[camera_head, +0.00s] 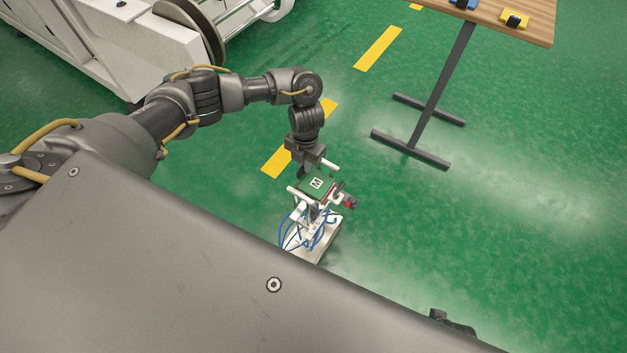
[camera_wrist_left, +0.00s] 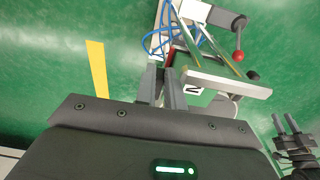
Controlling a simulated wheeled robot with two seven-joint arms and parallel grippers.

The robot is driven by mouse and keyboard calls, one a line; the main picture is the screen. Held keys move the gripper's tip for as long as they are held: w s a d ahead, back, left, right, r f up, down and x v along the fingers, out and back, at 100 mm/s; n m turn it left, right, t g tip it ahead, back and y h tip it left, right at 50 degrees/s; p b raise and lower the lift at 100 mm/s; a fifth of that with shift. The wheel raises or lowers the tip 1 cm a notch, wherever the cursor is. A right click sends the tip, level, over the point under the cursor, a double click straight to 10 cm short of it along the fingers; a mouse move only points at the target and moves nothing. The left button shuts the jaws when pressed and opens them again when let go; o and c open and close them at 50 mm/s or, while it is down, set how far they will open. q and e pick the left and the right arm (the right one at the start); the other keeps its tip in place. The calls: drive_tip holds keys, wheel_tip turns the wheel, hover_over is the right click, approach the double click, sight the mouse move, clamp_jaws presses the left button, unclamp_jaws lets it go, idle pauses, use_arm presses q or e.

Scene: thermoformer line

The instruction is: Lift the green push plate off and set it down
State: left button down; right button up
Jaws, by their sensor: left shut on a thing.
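The green push plate (camera_head: 319,185), with a white label marked M, sits level on a small white fixture (camera_head: 322,240). In the left wrist view the label (camera_wrist_left: 193,90) shows just right of my fingers, and much of the plate is hidden. My left gripper (camera_head: 308,175) comes down from above at the plate's far-left side. In the left wrist view my left fingers (camera_wrist_left: 165,82) are close together, shut on the plate; the exact contact is hard to see. My right gripper (camera_wrist_left: 285,124) shows at the right edge of that view, empty, with its fingers apart.
White bars and a red-knobbed lever (camera_wrist_left: 238,56) stand close around the plate. Blue hoses (camera_head: 291,236) loop at the fixture. A wooden table (camera_head: 540,27) with yellow and blue items stands at upper right. A white machine (camera_head: 150,50) is upper left. The green floor between is clear.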

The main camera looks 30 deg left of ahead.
drive_tip(key=shift+w+p+v, duration=0.2)
drive_tip(key=shift+p+v, duration=0.75)
drive_tip(key=shift+w+p+v, duration=0.25)
drive_tip(key=shift+p+v, duration=0.65)
drive_tip(key=shift+v, duration=0.1)
drive_tip(key=shift+a, duration=0.1)
